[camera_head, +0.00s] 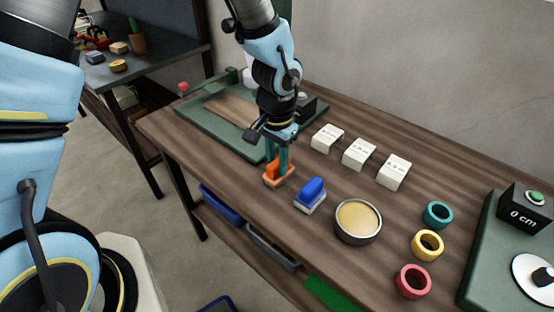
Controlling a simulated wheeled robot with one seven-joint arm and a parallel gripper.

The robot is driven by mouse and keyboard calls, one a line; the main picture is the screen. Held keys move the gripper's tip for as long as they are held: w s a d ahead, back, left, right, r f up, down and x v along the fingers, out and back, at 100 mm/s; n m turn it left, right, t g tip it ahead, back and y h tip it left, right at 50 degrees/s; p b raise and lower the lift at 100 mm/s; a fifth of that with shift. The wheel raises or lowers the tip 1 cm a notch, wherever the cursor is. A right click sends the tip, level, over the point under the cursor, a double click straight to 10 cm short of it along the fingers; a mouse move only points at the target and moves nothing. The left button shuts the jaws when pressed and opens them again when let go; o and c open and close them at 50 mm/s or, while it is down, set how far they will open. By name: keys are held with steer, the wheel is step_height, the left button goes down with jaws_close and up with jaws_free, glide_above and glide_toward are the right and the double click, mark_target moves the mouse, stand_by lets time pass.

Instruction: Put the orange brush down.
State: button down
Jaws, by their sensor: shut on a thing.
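The orange brush (279,176) is at the front part of the wooden table, left of a blue brush (311,194) with a pale base. My gripper (278,158) points down over the orange brush, and its two teal fingers are shut on the brush's upper part. The brush is upright, with its base low at the table top. I cannot tell whether the base touches the wood or hangs just above it.
A bowl of tan content (358,220) stands right of the blue brush. White labelled blocks (359,154) stand behind. Teal, yellow and red rings (427,245) lie at the right, near a device marked "0 cm" (526,215). A green-framed board (203,120) lies at the left.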

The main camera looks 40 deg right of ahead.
mark_target(277, 162)
steer(key=shift+f, duration=0.1)
steer(key=c, duration=0.6)
jaws_free()
steer(key=shift+f, duration=0.1)
step_height(277, 162, up, 11)
steer(key=b, duration=0.2)
steer(key=w+a+n, duration=0.4)
steer(key=w+a, duration=0.2)
steer(key=a, duration=0.3)
steer(key=w+a+n, duration=0.3)
steer(key=w+a, duration=0.4)
steer(key=a, duration=0.3)
steer(key=a+r+n+t, duration=0.1)
steer(key=a+n, duration=0.5)
steer(key=a, duration=1)
steer(key=shift+n+t, duration=0.3)
steer(key=shift+n, duration=0.1)
